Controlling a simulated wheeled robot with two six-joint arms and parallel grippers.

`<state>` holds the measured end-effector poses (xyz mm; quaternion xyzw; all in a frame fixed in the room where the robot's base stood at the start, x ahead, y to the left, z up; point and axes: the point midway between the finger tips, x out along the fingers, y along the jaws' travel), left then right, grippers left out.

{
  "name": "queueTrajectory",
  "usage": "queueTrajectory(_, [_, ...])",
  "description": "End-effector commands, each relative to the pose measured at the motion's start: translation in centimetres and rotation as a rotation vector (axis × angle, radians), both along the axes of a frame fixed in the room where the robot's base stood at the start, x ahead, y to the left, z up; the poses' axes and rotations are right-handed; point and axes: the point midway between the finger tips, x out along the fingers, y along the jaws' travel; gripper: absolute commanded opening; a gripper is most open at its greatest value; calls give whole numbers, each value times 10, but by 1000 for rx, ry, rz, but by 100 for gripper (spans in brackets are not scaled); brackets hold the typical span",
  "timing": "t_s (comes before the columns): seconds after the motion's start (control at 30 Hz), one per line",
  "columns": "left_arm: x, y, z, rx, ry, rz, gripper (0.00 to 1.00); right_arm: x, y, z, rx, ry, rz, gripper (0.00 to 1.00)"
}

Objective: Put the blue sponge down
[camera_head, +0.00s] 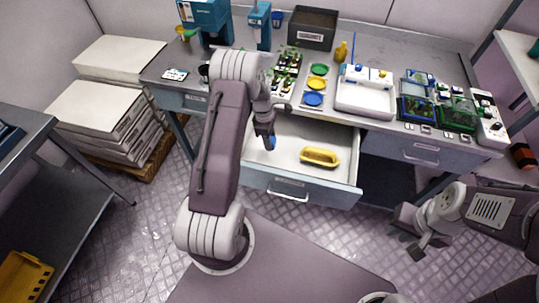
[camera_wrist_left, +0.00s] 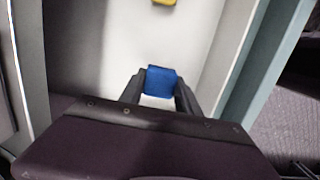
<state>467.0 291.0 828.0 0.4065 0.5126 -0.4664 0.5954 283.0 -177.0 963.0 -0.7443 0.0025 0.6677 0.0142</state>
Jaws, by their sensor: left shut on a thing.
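The blue sponge (camera_wrist_left: 161,81) is between the two fingers of my left gripper (camera_wrist_left: 163,93) in the left wrist view. In the head view my left gripper (camera_head: 268,138) reaches down into the open white-lined drawer (camera_head: 297,165), near its left side, and a bit of the blue sponge (camera_head: 271,143) shows at its tips. I cannot tell whether the sponge touches the drawer floor. My right gripper (camera_head: 417,240) hangs empty at the lower right, away from the desk; its finger gap is too unclear to judge.
The desktop above holds a white tray (camera_head: 365,103), coloured dishes (camera_head: 317,84), plant racks (camera_head: 285,75) and a dark bin (camera_head: 313,27).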

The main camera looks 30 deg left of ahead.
Motion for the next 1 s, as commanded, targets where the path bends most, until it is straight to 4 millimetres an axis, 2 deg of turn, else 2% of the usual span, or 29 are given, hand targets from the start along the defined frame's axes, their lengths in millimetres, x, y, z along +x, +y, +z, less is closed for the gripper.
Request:
queueTrajectory(0.1, [-1, 0, -25, -1, 3, 0, 7, 0, 0, 0, 0, 0, 0, 20])
queueTrajectory(0.3, [0, 0, -36, 0, 0, -1, 7, 0, 0, 0, 0, 1, 0, 20])
queueTrajectory(0.5, [0, 0, -68, 0, 1, -1, 7, 0, 0, 0, 0, 1, 0, 20])
queueTrajectory(0.9, [1, 0, -76, 0, 0, -1, 7, 0, 0, -4, 0, 1, 0, 20])
queueTrajectory(0.93, [1, 0, -75, 0, -1, -2, 45, 0, 0, -3, 0, 1, 0, 20])
queueTrajectory(1.0, [1, 0, -75, 0, -1, -1, 61, 0, 0, -2, 0, 1, 0, 20])
